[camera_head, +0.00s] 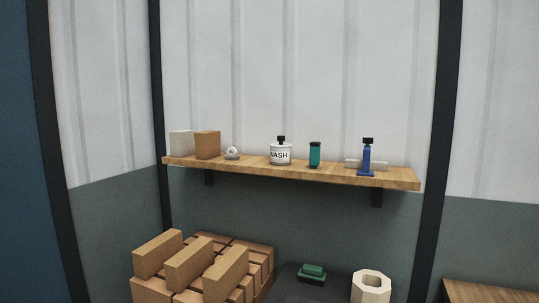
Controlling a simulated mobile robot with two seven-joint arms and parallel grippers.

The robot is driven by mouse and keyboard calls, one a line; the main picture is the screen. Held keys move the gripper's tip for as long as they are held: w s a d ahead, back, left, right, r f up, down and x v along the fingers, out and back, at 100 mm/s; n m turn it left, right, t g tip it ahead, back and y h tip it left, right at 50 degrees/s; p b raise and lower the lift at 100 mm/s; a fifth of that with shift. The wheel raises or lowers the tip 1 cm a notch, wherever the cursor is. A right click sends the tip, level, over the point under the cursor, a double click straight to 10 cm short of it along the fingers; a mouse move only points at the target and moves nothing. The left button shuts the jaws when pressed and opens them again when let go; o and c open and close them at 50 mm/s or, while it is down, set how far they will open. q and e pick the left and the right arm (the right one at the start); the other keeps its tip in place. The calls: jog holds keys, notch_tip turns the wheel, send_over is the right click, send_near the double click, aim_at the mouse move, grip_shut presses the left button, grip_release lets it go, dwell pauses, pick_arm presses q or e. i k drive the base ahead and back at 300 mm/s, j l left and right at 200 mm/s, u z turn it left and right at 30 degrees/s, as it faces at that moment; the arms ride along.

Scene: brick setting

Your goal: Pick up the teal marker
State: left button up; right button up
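The teal marker (315,155) stands upright on a wooden wall shelf (395,177), right of the middle. It is a short teal cylinder with a dark top. A white bottle labelled "WASH" (280,155) with a black cap stands to its left, and a blue item with a black top (366,158) stands to its right, both apart from it. Neither of my grippers shows in the head view.
On the shelf's left are a pale block (181,143), a tan block (207,145) and a small whitish round item (232,153). Below are stacked tan bricks (190,265), a green item (312,273) and a cream hollow block (371,287). A wooden surface (490,292) is at lower right.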

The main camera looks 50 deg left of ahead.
aim_at(315, 147)
jog(key=u, duration=1.2)
